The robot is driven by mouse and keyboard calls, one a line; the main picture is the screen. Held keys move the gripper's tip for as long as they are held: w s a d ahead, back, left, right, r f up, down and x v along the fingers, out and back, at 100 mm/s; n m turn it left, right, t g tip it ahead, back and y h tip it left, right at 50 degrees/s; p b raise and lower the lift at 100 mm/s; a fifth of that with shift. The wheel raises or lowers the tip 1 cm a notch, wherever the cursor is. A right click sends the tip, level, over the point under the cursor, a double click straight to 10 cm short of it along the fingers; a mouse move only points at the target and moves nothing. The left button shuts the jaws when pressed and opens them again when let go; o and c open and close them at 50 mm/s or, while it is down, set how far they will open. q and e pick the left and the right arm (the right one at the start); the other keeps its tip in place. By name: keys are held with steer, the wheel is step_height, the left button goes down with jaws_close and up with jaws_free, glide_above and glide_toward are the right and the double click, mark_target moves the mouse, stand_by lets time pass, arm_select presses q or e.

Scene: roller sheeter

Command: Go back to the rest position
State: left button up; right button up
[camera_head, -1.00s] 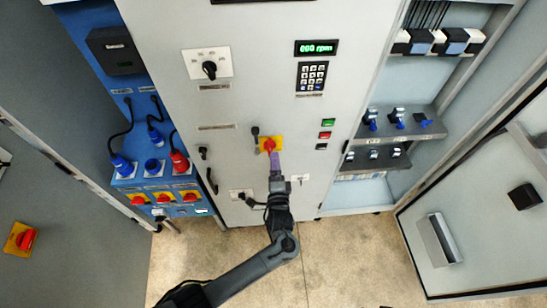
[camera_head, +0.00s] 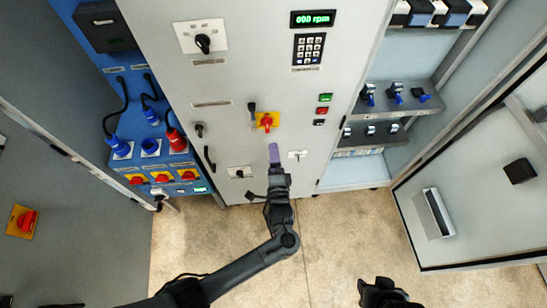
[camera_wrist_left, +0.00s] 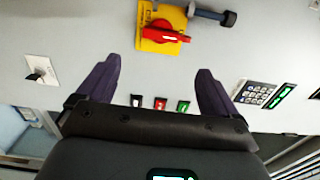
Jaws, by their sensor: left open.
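My left gripper (camera_head: 274,155) is in front of the grey cabinet, just below the red rotary switch on its yellow plate (camera_head: 267,122). In the left wrist view its two purple fingers (camera_wrist_left: 155,85) are spread wide with nothing between them. The red switch (camera_wrist_left: 165,35) shows ahead, beyond the fingertips, apart from them. The switch handle lies roughly level across the plate in that view. A dark part of my right arm (camera_head: 385,293) shows at the bottom of the head view; its fingers cannot be made out.
The grey cabinet front (camera_head: 225,110) carries a keypad (camera_head: 308,49), a green "000 rpm" display (camera_head: 313,18) and push buttons. A blue socket panel (camera_head: 150,150) stands left. An open cabinet door (camera_head: 455,190) stands right. The floor (camera_head: 340,240) in front is clear.

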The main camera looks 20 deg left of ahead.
arm_select(q)
steer(key=s+a+f+n+g+h+p, duration=0.1)
steer(key=s+a+f+g+p, duration=0.2)
steer(key=s+a, duration=0.35)
steer(key=s+a+f+n+g+h+p, duration=0.1)
steer(key=s+a+f+n+g+p, duration=0.15)
steer(key=s, duration=0.65)
steer(key=s+r+n+g+h+p, duration=0.1)
steer(key=s+r+n+g+h, duration=0.4)
steer(key=s+r, duration=0.7)
step_height(320, 180, up, 3)
steer(key=d+n+g, duration=0.1)
steer(key=n+g, duration=0.1)
steer(key=shift+s+n+h, duration=0.35)
steer(key=shift+h, duration=0.05)
